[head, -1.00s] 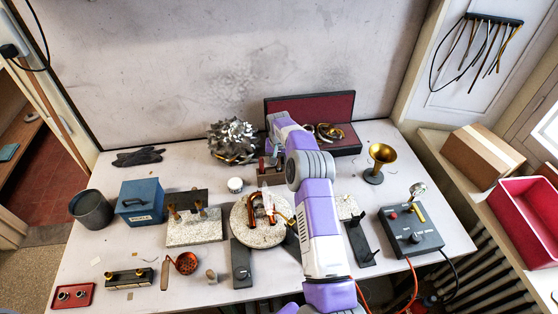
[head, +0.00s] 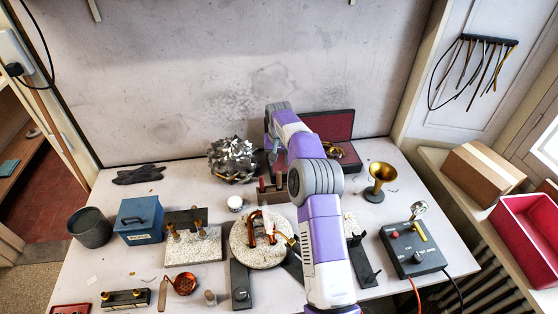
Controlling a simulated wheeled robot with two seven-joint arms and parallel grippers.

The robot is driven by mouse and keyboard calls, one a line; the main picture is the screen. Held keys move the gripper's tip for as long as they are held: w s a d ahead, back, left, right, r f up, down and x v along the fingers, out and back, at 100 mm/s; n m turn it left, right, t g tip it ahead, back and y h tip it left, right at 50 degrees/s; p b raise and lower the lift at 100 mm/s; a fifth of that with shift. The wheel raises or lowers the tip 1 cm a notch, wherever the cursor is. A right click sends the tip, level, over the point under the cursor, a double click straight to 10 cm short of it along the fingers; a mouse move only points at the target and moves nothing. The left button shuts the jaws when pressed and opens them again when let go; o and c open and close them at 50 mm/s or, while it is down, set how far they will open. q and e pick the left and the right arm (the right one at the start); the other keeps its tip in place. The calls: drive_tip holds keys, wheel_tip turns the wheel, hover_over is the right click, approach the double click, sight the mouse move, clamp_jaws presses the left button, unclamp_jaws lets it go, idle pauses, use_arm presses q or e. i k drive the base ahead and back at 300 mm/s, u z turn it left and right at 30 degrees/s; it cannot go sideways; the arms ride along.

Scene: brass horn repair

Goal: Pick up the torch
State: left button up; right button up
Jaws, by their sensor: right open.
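I cannot pick out the torch with certainty. A brass-coloured tip (head: 292,241) shows at the right of the round pale disc, and my right arm hides whatever lies behind it. My right arm rises from the bottom and bends over the table's middle. My right gripper (head: 271,158) is open, small and partly hidden at the back of the table, near a block with copper-coloured pegs (head: 265,189). I see nothing held in it. My left gripper is out of view.
The round disc (head: 246,249) carries copper-coloured tubing. A black stand (head: 362,262) and a control box (head: 410,249) with an orange hose are right of my arm. A brass bell (head: 381,174) stands behind them. A blue box (head: 139,235) and grey pot (head: 90,229) are left.

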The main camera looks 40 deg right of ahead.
sight(295, 246)
drive_tip(key=k, duration=1.5)
